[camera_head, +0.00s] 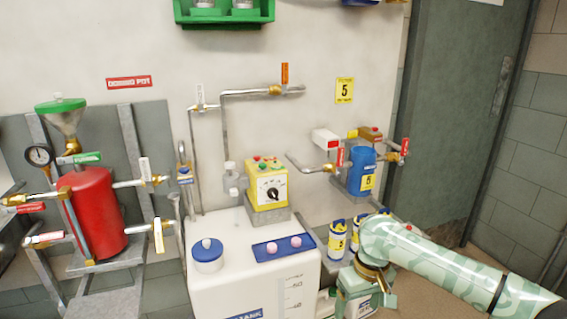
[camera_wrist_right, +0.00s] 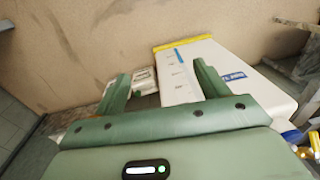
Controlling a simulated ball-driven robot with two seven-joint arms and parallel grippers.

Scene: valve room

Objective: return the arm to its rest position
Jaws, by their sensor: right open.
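My right arm (camera_head: 455,268), pale green and patterned, comes in from the right in the head view. Its gripper (camera_head: 368,291) points down in front of the wall, to the right of the white tank (camera_head: 215,285). In the right wrist view the two green fingers of this gripper (camera_wrist_right: 160,82) stand wide apart with nothing between their tips. The white tank (camera_wrist_right: 185,62) shows beyond them. My left gripper is not in view.
A blue canister (camera_head: 360,172) with pipes is on the wall above. A yellow control box (camera_head: 268,184) sits behind the tank. A red pot (camera_head: 95,212) with valves stands left. Floor at right looks clear.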

